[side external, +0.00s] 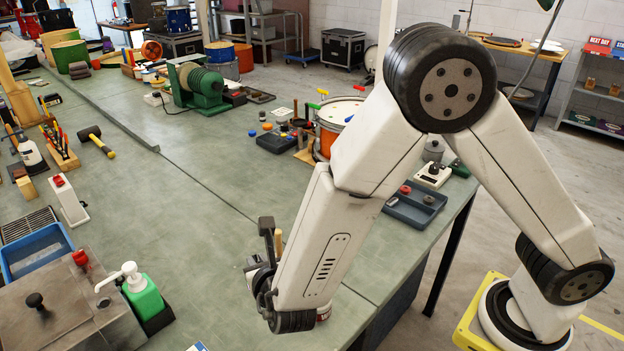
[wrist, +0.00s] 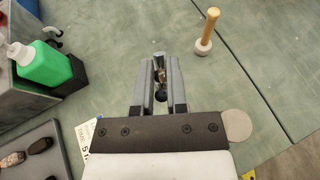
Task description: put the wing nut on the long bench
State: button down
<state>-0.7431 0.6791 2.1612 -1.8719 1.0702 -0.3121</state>
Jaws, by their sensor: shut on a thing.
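My gripper (wrist: 159,65) shows from above in the wrist view, with its two grey fingers over the bench. It is shut on a small metallic piece, which I take to be the wing nut (wrist: 160,75); its shape is partly hidden between the fingers. A dark round part shows just below it in that view. The long bench (side external: 200,215) has a grey-green top and fills much of the side view; its top also shows in the wrist view (wrist: 110,35). In the side view my wrist is low over the bench's near part, and my arm hides the held piece.
A mallet-like tool (wrist: 208,30) with a wooden handle stands right of the fingers. A green bottle (side external: 143,298) with a white pump stands beside a metal box (side external: 75,315). A black-headed hammer (side external: 90,135) lies farther back. The bench middle is clear.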

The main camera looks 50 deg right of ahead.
jog(key=w+a+f, duration=0.3)
jog(key=w+f, duration=0.1)
jog(key=w, duration=0.4)
send_over(213, 291)
jog(key=shift+s+d+f, duration=0.1)
jog(key=shift+f, duration=1.25)
jog(key=shift+s+f, duration=0.1)
jog(key=shift+f, duration=1.25)
jog(key=shift+w+f, duration=0.25)
jog(key=shift+f, duration=1.55)
jog(key=shift+f, duration=0.15)
jog(key=c, duration=0.7)
grip_release()
jog(key=shift+o, duration=0.2)
